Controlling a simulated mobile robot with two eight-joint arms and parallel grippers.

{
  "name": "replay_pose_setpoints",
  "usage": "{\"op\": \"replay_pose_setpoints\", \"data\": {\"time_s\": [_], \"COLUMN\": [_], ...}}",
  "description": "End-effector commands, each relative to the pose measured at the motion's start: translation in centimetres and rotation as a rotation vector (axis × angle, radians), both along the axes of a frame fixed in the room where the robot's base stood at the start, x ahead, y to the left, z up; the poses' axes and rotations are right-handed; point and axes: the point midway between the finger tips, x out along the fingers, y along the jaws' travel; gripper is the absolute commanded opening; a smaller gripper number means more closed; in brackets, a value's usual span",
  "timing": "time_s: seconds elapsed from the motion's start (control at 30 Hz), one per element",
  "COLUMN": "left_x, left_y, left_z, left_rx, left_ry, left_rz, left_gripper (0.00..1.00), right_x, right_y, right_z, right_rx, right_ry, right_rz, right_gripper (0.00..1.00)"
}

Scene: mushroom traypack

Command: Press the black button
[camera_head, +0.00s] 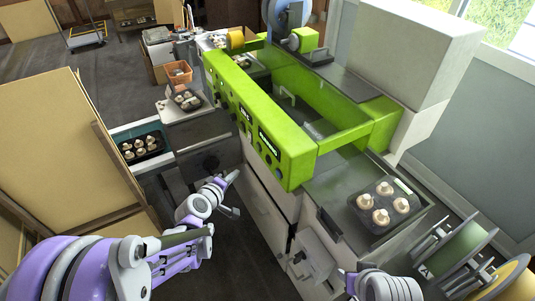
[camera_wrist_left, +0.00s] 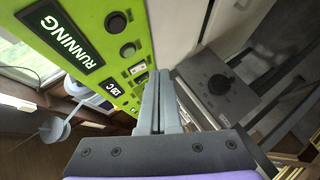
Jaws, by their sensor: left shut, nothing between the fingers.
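The green machine's control panel (camera_head: 222,79) faces my left arm in the head view. Which one the task means I cannot tell. My left gripper (camera_head: 235,175) is shut and empty, just left of and below the panel. Its fingers (camera_wrist_left: 160,78) show beside the panel's lower end in the wrist view; contact is not visible. Part of my right arm shows at the bottom right; its fingers are unclear.
A black tray of mushrooms (camera_head: 371,222) sits on the machine's right end. Another mushroom tray (camera_head: 167,149) stands at left, beside cardboard boxes (camera_head: 65,150). A grey box with a black knob (camera_wrist_left: 219,84) is right of the fingers in the wrist view. Film rolls (camera_head: 458,248) stand at lower right.

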Motion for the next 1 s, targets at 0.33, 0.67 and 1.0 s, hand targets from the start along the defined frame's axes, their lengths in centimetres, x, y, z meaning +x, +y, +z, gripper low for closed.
{"op": "replay_pose_setpoints", "data": {"time_s": [0.33,0.67,1.0], "left_x": [0.1,1.4,4.0], "left_y": [0.0,-2.2,-6.0], "left_z": [0.0,-0.1,-0.3], "left_rx": [-0.003,-0.002,-0.001], "left_ry": [-0.001,0.0,0.001], "left_rz": [0.002,-0.003,-0.001], "left_gripper": [0.0,0.0,0.0], "right_x": [0.0,-0.1,-0.4], "right_y": [0.0,0.0,0.0], "right_z": [0.0,-0.3,-1.2], "right_rx": [0.0,0.0,0.0], "right_ry": [0.0,0.002,0.008], "right_rz": [0.0,0.0,0.0], "right_gripper": [0.5,0.5,0.5]}}
